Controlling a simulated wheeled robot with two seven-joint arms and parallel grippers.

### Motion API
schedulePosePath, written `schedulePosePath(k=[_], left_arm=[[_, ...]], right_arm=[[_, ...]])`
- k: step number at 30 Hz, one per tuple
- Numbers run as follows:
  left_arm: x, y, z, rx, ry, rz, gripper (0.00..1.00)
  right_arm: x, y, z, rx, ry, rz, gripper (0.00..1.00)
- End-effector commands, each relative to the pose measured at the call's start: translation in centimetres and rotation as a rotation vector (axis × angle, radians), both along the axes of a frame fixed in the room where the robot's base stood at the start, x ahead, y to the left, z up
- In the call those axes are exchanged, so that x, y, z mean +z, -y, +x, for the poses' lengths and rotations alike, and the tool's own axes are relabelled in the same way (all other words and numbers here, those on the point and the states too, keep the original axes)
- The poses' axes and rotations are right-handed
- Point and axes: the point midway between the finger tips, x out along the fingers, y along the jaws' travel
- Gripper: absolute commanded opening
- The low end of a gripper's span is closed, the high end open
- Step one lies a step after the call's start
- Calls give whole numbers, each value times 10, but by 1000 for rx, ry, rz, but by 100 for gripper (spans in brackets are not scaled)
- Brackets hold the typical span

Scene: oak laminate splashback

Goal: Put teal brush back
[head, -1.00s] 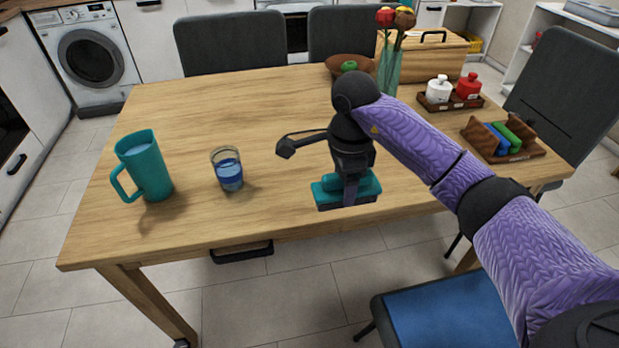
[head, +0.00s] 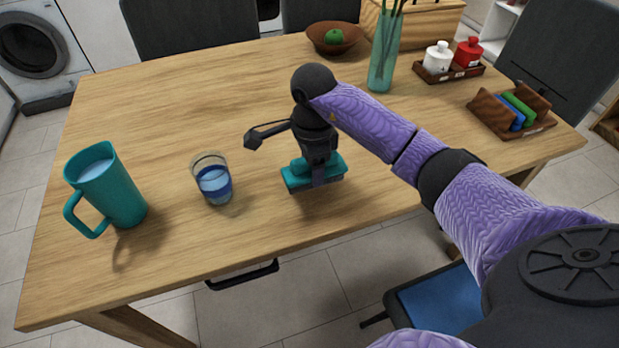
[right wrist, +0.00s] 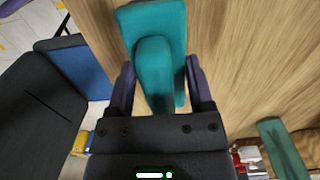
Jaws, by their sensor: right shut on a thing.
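The teal brush (head: 298,180) has a teal block body with a rounded teal grip on top and a dark underside. It is over the front part of the wooden table, right of the glass. My right gripper (head: 318,176) points down and is shut on its grip. In the right wrist view the brush (right wrist: 152,48) sits between the two fingers (right wrist: 160,88). I cannot tell whether its underside touches the table. A brown wooden rack (head: 489,113) at the table's right side holds upright blue (head: 514,113) and green pieces. My left gripper is out of view.
A glass with blue liquid (head: 213,182) stands just left of the brush, and a teal mug (head: 112,190) farther left. A teal vase (head: 383,58), a brown bowl (head: 320,42) and a tray with white and red pots (head: 453,77) stand behind. The table's middle (head: 200,110) is clear.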

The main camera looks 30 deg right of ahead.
Motion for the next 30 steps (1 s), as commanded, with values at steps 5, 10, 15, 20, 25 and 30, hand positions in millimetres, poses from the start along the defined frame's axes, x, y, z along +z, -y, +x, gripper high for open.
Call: schedulePosePath(k=[5,10,15,20,25,30], left_arm=[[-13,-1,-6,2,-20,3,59],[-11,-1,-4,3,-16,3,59],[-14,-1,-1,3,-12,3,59],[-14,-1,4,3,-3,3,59],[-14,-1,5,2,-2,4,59],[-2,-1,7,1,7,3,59]], right_arm=[[-34,0,-1,0,-4,1,12],[-31,0,0,0,0,-1,12],[-35,0,0,0,-1,-1,69],[-34,0,0,0,-1,-1,100],[-34,0,0,0,-1,-1,100],[-10,1,1,1,6,-2,100]])
